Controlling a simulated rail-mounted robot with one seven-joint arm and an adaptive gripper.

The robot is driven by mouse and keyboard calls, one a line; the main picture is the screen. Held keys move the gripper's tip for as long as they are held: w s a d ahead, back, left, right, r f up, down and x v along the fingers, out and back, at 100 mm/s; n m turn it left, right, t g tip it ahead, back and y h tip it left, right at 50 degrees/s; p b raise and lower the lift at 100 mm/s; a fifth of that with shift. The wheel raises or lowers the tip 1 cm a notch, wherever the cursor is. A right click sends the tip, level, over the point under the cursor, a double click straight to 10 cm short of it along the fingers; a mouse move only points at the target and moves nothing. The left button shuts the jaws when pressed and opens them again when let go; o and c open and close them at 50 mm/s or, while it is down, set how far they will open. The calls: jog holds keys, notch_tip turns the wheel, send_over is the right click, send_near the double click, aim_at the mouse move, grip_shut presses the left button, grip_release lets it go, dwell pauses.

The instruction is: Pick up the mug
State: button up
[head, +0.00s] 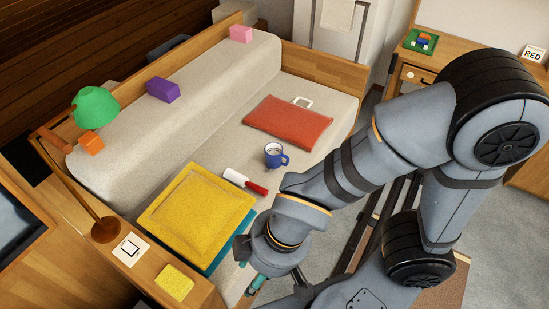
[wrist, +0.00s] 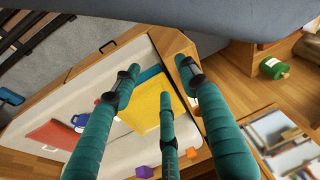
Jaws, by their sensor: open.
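The blue mug (head: 274,157) stands upright on the beige sofa seat, between the red-orange bag and the white roller with a red handle. Its handle points right in the head view.
A yellow cushion (head: 193,217) on a teal one, the roller (head: 245,182) and the red-orange bag (head: 289,124) lie on the seat around the mug. The backrest carries a purple block (head: 163,89) and a pink block (head: 241,34). A green lamp (head: 96,107) stands at left.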

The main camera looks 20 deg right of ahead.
jog(key=o, duration=0.8)
